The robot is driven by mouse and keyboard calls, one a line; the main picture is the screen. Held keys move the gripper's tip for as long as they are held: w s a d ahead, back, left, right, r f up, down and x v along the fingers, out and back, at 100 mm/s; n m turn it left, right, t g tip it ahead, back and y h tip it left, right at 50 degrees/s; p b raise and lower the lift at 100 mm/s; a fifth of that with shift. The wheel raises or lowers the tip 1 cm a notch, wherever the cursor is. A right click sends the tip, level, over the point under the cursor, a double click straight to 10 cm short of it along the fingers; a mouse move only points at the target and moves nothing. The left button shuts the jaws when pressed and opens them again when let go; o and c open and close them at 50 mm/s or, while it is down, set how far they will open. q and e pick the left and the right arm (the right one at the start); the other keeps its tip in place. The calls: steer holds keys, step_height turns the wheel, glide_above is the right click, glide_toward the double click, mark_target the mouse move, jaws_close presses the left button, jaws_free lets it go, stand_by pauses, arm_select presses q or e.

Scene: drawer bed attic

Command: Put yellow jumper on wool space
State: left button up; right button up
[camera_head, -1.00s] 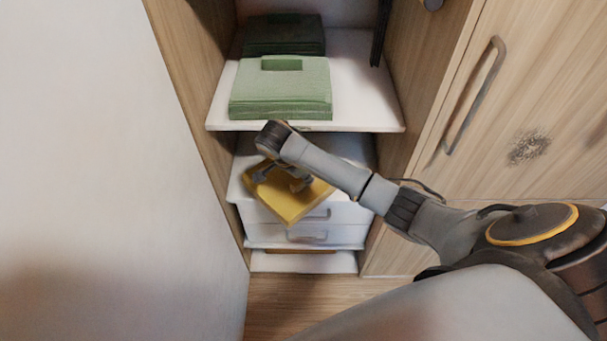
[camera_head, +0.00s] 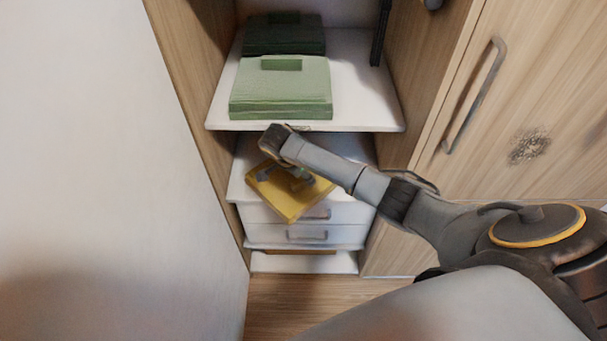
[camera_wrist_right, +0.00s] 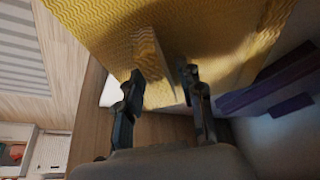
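The yellow jumper (camera_head: 290,205) is a folded slab with a raised tab. It sits askew at the lower shelf (camera_head: 245,190), its near corner in front of the drawers. In the right wrist view its textured surface (camera_wrist_right: 225,35) fills the top. My right gripper (camera_head: 285,175) is over the jumper. In the wrist view the two fingers (camera_wrist_right: 164,82) stand apart on either side of the yellow tab (camera_wrist_right: 152,55), with a gap visible, so it looks open. Whether the jumper rests fully on the shelf is hidden. My left gripper is not in view. No label marks the wool space.
Light green (camera_head: 280,90) and dark green (camera_head: 284,36) folded clothes lie on the white upper shelf (camera_head: 365,95). White drawers (camera_head: 320,237) are below. A closed wooden door (camera_head: 530,100) is at right. Purple folded items (camera_wrist_right: 265,95) show beside the jumper in the wrist view.

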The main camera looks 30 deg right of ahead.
steer(key=shift+r, duration=0.15)
steer(key=shift+a+r, duration=0.1)
steer(key=shift+r, duration=0.2)
steer(key=shift+s+a+r, duration=0.2)
steer(key=shift+a+r, duration=0.6)
steer(key=shift+r, duration=0.25)
glide_toward(268, 197)
steer(key=s+d+f, duration=0.2)
steer(key=s+f, duration=0.1)
steer(key=shift+d, duration=0.15)
